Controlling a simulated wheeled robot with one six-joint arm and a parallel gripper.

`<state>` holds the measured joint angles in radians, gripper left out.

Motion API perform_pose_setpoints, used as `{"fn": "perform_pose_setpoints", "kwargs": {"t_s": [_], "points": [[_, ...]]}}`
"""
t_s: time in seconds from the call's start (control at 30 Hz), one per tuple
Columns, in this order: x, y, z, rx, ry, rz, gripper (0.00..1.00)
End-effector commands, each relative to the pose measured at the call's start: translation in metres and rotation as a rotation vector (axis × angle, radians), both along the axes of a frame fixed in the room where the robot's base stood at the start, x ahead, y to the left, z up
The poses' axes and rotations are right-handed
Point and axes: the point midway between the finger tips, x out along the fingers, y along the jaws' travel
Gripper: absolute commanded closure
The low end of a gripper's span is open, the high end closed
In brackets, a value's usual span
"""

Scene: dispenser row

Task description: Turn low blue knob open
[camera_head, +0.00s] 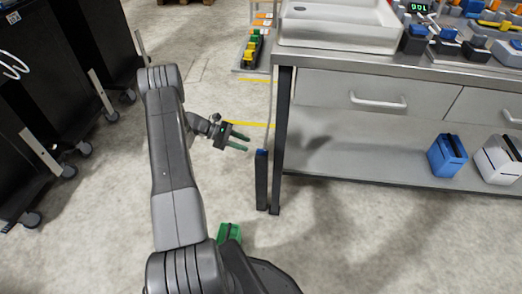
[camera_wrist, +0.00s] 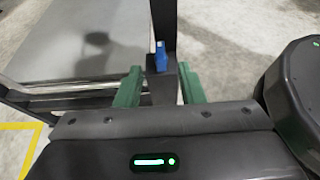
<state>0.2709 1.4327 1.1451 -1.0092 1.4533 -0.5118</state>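A small blue knob (camera_head: 262,152) sits at the top of a short dark post (camera_head: 262,182) beside the table's front left leg. In the wrist view the blue knob (camera_wrist: 161,57) shows beyond my fingertips, roughly centred between them. My gripper (camera_head: 247,143) is open and empty, with its two green fingers apart. It is a short way left of the knob in the head view and does not appear to touch it. The green fingers also frame the gap in the wrist view (camera_wrist: 160,80). The knob's turn position is too small to tell.
A metal table (camera_head: 345,60) with drawers and a lower shelf stands right of the post. A blue container (camera_head: 446,157) and a white one (camera_head: 497,160) sit on that shelf. Black wheeled cabinets (camera_head: 45,90) stand at the left. Floor around my gripper is open.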

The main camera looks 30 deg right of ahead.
Motion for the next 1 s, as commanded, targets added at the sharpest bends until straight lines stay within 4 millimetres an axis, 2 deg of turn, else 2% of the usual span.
{"fn": "perform_pose_setpoints", "kwargs": {"t_s": [0.2, 0.4, 0.83, 0.87, 1.0], "points": [[-0.029, -0.033, -0.019, 0.001, 0.002, -0.002, 0.65], [-0.046, -0.053, -0.029, 0.000, 0.000, -0.003, 0.65], [-0.051, -0.060, -0.033, 0.001, -0.001, 0.000, 0.65], [-0.051, -0.060, -0.033, 0.001, -0.001, 0.000, 0.68], [-0.051, -0.060, -0.033, 0.001, -0.001, 0.000, 0.96]]}}
